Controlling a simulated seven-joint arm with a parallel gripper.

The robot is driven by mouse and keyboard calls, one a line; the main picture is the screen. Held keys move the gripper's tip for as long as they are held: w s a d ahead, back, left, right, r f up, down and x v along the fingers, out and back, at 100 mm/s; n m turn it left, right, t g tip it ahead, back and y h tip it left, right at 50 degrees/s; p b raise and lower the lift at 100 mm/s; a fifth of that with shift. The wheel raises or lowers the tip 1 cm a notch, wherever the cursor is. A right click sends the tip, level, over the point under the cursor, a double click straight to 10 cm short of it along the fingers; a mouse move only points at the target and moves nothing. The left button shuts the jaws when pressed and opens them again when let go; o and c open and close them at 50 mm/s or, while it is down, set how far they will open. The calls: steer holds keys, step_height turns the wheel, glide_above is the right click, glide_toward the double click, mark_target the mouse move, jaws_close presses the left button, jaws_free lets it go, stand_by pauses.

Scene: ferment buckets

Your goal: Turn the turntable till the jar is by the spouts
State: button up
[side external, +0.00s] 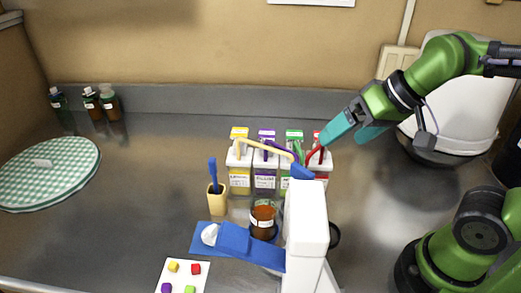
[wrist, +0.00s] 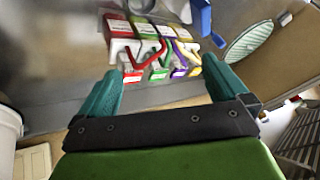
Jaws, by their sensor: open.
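The jar (side external: 263,220), with brown contents and a pale label, stands upright in front of the spouted cartons. A blue part shows under and around its base, but I cannot tell how much of this is the turntable. Four colours of carton stand in a row: yellow (side external: 239,180), purple (side external: 265,182), green (side external: 290,165) and red (side external: 318,165). Their coloured spouts also show in the wrist view (wrist: 160,50). My gripper (side external: 356,132) is open and empty, above and right of the red carton. Its teal fingers frame the row in the wrist view (wrist: 164,80).
A white block (side external: 305,235) with blue parts stands right of the jar and hides some of the counter. A blue arm (side external: 250,245) reaches left from it. A yellow cup (side external: 217,203) is left.

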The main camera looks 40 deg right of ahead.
steer(key=shift+s+d+f+m, duration=0.3)
steer(key=shift+s+d+f, duration=0.1)
steer(key=shift+s+d, duration=0.25)
steer(key=shift+s+d+r+t, duration=0.1)
steer(key=shift+s+d+t, duration=0.05)
steer(key=shift+d+t, duration=0.15)
steer(key=shift+c, duration=0.8)
steer(key=shift+a, duration=0.2)
steer(key=shift+c, duration=1.4)
steer(key=w+a+r+n+g, duration=0.1)
steer(key=a, duration=0.1)
steer(key=w+a+r+n+g, duration=0.1)
steer(key=w+a+r, duration=0.1)
steer(key=w+a+r+n+g, duration=0.1)
steer(key=w+a+r, duration=0.1)
steer(key=a, duration=0.1)
steer(key=shift+w+n+g+h, duration=0.1)
steer(key=shift+n+g+h, duration=0.2)
steer(key=shift+g+h, duration=0.1)
steer(key=c, duration=0.7)
steer(key=shift+o, duration=0.2)
step_height(320, 180, up, 6)
steer(key=r+g+h, duration=0.1)
steer(key=g+h, duration=0.1)
steer(key=g, duration=0.1)
glide_above(305, 170)
step_height(305, 170, down, 17)
steer(key=shift+r, duration=0.15)
